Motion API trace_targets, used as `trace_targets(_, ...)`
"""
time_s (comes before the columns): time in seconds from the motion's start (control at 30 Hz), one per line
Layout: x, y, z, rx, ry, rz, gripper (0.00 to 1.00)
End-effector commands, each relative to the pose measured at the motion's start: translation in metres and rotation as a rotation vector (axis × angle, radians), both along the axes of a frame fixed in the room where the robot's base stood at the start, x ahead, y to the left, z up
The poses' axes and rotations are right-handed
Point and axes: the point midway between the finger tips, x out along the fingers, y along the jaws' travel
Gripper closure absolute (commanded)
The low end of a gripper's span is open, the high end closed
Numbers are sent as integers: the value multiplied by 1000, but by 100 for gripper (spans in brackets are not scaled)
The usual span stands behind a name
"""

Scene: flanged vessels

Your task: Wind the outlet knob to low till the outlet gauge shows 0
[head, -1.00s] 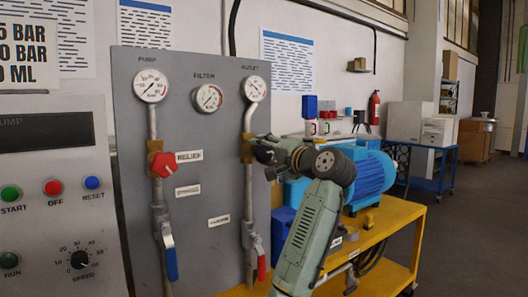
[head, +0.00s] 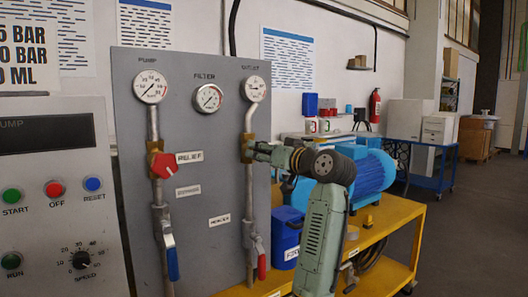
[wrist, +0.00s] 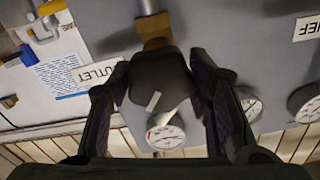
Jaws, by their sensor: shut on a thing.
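The outlet knob (wrist: 160,82) is dark with a white pointer mark, and it sits on a brass valve body (wrist: 154,28) in the wrist view. My gripper (wrist: 160,66) is shut on the knob, one finger on each side. In the head view my gripper (head: 256,151) is at the brass valve on the outlet pipe and hides the knob. The outlet gauge (head: 255,88) is a round white dial above it. It also shows in the wrist view (wrist: 166,136), below the knob. Its needle is too small to read surely.
The grey panel (head: 200,140) also carries a pump gauge (head: 150,86), a filter gauge (head: 208,98), a red relief knob (head: 164,166), a blue lever (head: 171,262) and a red lever (head: 262,266). A blue motor (head: 370,172) stands on a yellow bench at the right.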

Motion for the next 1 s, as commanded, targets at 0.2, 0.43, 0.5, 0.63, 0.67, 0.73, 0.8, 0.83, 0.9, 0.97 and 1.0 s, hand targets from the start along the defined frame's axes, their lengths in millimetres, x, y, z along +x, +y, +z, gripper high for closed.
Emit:
trace_targets(0.2,0,0,-2,-167,-117,1,82)
trace_targets(0.43,-1,0,-1,-329,-234,2,82)
trace_targets(0.5,-1,0,-1,-370,-265,2,82)
trace_targets(0.63,-1,1,-2,-437,-313,2,82)
trace_targets(0.67,-1,1,-2,-450,-322,2,82)
trace_targets(0.73,-1,1,-2,-476,-341,2,82)
trace_targets(0.8,-1,1,-2,-499,-358,3,82)
trace_targets(0.83,-1,1,-2,-506,-363,3,82)
trace_targets(0.9,-1,1,-2,-522,-375,3,82)
trace_targets(0.97,-1,1,-2,-532,-382,3,82)
trace_targets(1.0,-1,1,-2,-536,-387,2,82)
